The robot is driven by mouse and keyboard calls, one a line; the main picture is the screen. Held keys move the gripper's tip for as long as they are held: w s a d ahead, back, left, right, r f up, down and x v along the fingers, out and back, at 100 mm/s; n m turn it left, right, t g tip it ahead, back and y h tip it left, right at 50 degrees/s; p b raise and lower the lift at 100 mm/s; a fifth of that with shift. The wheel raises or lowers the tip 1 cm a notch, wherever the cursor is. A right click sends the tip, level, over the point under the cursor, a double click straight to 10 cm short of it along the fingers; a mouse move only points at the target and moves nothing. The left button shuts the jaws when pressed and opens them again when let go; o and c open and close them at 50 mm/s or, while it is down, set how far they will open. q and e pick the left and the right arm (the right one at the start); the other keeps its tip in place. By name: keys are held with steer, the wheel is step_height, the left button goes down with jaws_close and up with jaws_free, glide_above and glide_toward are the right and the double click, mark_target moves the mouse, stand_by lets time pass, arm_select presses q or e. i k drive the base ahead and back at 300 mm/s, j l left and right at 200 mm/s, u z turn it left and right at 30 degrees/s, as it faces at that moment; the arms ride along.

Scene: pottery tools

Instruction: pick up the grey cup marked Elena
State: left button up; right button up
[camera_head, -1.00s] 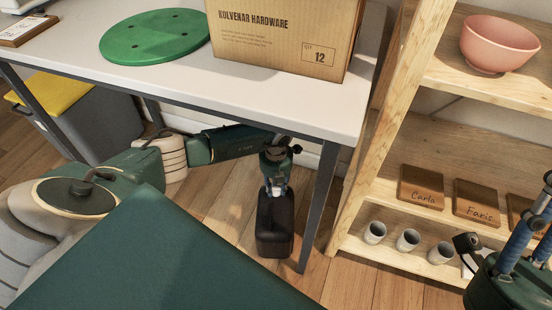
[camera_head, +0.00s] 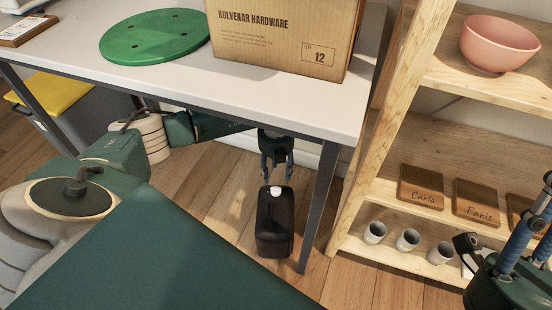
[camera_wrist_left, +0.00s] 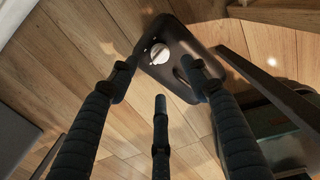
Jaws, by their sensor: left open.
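Several grey cups stand in a row on the low shelf in the head view: a left one (camera_head: 375,232), a middle one (camera_head: 408,240) and a right one (camera_head: 440,252). I cannot read any name on them. My left gripper (camera_head: 277,177) is open and empty below the table edge, just above a dark canister with a white cap, away from the cups. In the left wrist view its spread fingers (camera_wrist_left: 160,80) show over the canister. My right gripper (camera_head: 532,215) is partly in view at the right edge, cut off, near the cups' shelf.
The dark canister (camera_head: 273,225) stands on the floor beside the table leg (camera_head: 318,205). A pink bowl (camera_head: 498,45) is on the upper shelf. A box (camera_head: 285,40) and green disc (camera_head: 155,36) lie on the table.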

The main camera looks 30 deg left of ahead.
mark_target(443, 252)
steer(key=k, duration=1)
